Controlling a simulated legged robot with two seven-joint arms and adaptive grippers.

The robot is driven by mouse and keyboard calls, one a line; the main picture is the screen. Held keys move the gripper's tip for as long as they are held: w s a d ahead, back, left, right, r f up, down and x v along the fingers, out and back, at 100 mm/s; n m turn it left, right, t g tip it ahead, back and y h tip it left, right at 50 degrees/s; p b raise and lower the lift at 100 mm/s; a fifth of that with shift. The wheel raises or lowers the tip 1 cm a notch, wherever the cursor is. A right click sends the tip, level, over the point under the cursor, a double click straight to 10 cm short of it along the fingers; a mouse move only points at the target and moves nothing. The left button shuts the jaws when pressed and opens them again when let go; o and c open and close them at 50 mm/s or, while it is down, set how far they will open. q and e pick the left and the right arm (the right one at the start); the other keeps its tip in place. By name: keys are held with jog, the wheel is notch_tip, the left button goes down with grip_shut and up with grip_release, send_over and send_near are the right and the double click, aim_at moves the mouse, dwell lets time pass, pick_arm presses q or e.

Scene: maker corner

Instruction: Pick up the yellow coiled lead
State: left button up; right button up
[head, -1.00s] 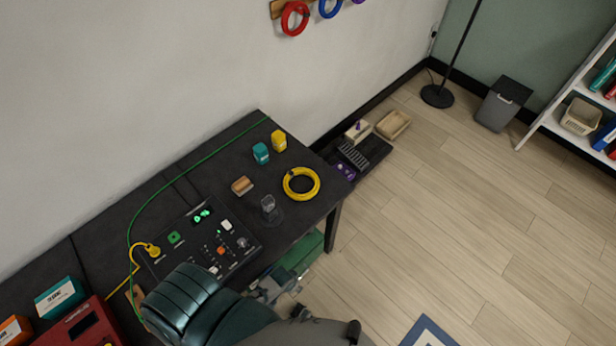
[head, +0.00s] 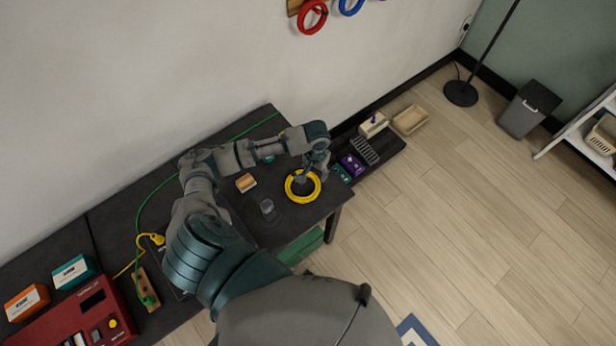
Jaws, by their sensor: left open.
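The yellow coiled lead (head: 291,194) lies on the dark workbench (head: 268,113) near its right end. My left arm reaches across the bench from the bottom of the view. My left gripper (head: 311,179) points down at the upper right part of the coil, close to its rim. It is open, and its fingers partly cover that side of the coil. I cannot tell whether they touch it. My right gripper is not in view.
A small clear object (head: 267,207) and a wooden-topped block (head: 245,182) stand left of the coil. My arm hides most of the instrument panel. A red unit (head: 75,318) is at lower left. A low dark shelf (head: 390,146) with small items sits beyond the bench.

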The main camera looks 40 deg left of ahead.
pick_arm(q)
send_over(316, 192)
jog(key=f, duration=1.1)
jog(key=shift+s+a+f, duration=0.15)
jog(key=shift+a+f, duration=0.1)
jog(key=shift+a, duration=0.15)
jog(key=f, duration=0.3)
jog(key=d+f, duration=0.1)
jog(key=f, duration=0.1)
jog(key=shift+w, duration=0.25)
jog(key=shift+c, duration=0.2)
jog(key=shift+a, duration=0.15)
grip_shut()
